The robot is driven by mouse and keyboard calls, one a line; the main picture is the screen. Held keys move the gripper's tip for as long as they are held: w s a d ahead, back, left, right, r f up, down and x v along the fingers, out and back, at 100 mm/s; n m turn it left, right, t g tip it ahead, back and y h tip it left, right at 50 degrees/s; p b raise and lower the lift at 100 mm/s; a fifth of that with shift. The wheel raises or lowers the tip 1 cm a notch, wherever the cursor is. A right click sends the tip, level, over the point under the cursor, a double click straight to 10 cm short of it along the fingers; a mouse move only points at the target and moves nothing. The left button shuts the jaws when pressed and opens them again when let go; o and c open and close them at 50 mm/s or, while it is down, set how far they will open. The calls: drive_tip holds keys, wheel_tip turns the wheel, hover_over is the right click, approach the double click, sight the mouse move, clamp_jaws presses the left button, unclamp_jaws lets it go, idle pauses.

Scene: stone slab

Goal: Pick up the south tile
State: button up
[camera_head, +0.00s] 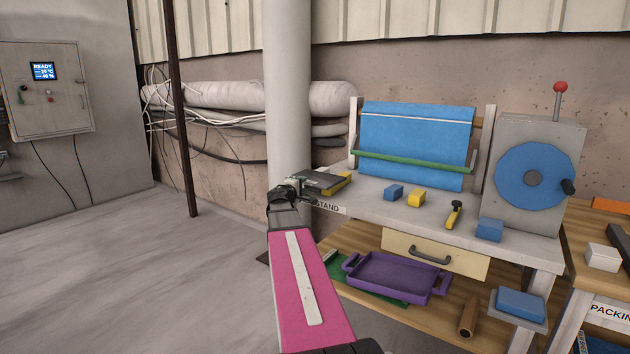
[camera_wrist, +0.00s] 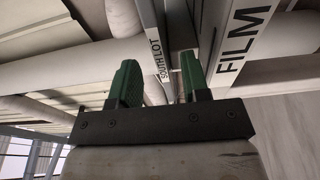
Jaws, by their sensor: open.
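I cannot tell which piece is the south tile. In the head view, a blue block (camera_head: 393,192), a yellow block (camera_head: 416,198) and another blue block (camera_head: 489,230) lie on the grey stone slab (camera_head: 375,213). In the wrist view, my gripper (camera_wrist: 159,70) is open, with two green fingers apart. A "SOUTH LOT" label (camera_wrist: 153,58) shows beyond them, between the fingers. I see nothing held.
A yellow-and-black tool (camera_head: 454,214) lies on the slab. A blue sheet with a green bar (camera_head: 415,164) stands behind, and a grey machine with a blue disc (camera_head: 535,178) at right. A purple tray (camera_head: 397,278) sits below. The floor at left is clear.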

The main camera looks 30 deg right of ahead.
sight(308, 181)
drive_tip(key=shift+x, duration=2.95)
clamp_jaws()
